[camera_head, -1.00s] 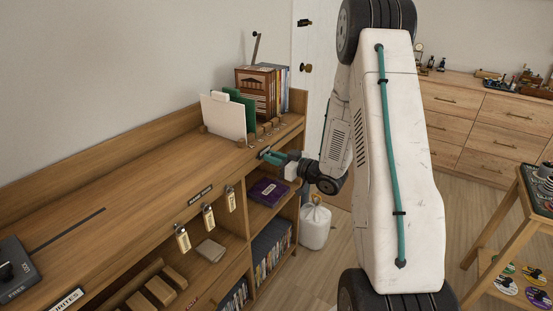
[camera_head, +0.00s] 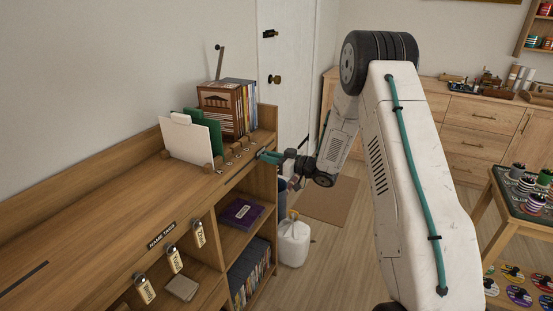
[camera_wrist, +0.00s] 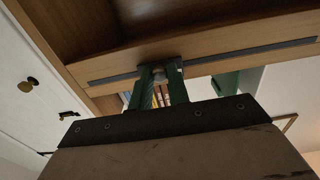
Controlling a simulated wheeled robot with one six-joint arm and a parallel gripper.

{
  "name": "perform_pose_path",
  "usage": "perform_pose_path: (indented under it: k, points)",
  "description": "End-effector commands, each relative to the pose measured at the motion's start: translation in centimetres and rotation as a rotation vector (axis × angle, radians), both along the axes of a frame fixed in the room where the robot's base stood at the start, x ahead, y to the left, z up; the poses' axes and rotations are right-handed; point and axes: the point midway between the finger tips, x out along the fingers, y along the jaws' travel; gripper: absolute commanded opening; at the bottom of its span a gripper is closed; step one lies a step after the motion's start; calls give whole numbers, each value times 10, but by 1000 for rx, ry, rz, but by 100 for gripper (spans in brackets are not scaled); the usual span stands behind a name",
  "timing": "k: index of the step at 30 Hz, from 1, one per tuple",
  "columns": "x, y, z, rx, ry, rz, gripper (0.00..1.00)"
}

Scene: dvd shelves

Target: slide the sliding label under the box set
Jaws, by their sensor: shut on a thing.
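My gripper (camera_head: 265,156) is at the front edge of the shelf top, near its far right end. In the wrist view its green fingers (camera_wrist: 165,75) are shut on a small grey piece, apparently the sliding label (camera_wrist: 173,69), on a thin grey rail (camera_wrist: 250,52) along the edge. The fingers hide most of the label, and its face cannot be read. The box set, apparently the brown case with a columned building on it (camera_head: 215,101), stands upright on the shelf top, behind and left of my gripper.
A purple box (camera_head: 240,212) lies on the shelf below.

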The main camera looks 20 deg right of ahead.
Motion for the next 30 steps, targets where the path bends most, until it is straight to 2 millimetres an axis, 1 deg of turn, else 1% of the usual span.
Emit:
perform_pose_path:
  k: [6,7,9,17,20,23,30]
  points:
    - [-1,0,-1,0,2,-1,0]
    - [-1,0,-1,0,2,-1,23]
    - [-1,0,-1,0,1,-1,39]
    - [-1,-1,0,-1,1,-1,39]
    - [-5,-6,-1,-1,2,-3,39]
    - [-16,-15,-1,0,2,-4,39]
    - [-48,-40,0,1,2,-4,39]
